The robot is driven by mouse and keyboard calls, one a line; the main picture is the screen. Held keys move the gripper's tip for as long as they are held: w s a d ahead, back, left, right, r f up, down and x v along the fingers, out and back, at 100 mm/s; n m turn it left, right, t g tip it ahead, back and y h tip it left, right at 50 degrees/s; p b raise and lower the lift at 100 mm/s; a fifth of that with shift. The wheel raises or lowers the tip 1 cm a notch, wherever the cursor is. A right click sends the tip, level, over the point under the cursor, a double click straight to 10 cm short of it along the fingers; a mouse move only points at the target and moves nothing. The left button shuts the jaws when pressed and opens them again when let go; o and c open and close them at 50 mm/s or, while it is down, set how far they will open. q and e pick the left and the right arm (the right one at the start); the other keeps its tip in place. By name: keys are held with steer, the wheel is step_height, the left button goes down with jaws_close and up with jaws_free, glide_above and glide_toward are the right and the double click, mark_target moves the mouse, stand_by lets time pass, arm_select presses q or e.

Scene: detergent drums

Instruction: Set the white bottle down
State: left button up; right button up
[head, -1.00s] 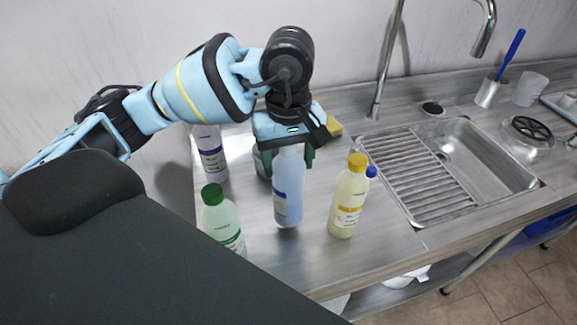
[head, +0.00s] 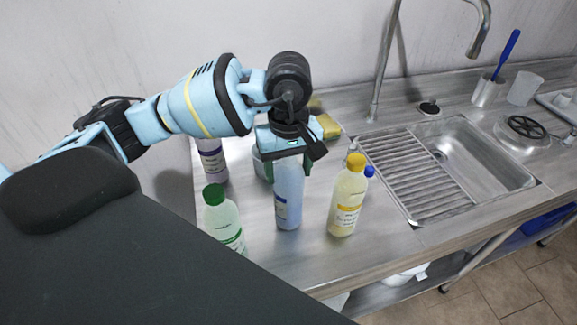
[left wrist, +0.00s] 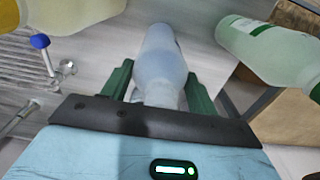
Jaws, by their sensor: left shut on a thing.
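The white bottle (head: 288,190), pale bluish with a blue label, is upright over the steel counter, its base at or very near the surface; I cannot tell if it touches. My left gripper (head: 287,152) is above it, shut on its upper part. In the left wrist view the bottle (left wrist: 160,55) lies between the two green fingers of the left gripper (left wrist: 160,85). The gripper hides the bottle's cap. My right gripper is not in view.
A yellow-capped bottle (head: 347,197) stands close on the right, a green-capped bottle (head: 222,216) at front left, and a purple-labelled bottle (head: 212,160) behind left. A yellow sponge (head: 328,127) lies behind. The sink (head: 480,170) is at right. Bare counter (head: 310,262) lies in front.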

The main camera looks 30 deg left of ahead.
arm_select(q)
steer(key=o, duration=1.5)
steer(key=shift+f, duration=0.1)
steer(key=shift+o, duration=0.2)
steer(key=shift+o, duration=0.5)
step_height(320, 180, up, 12)
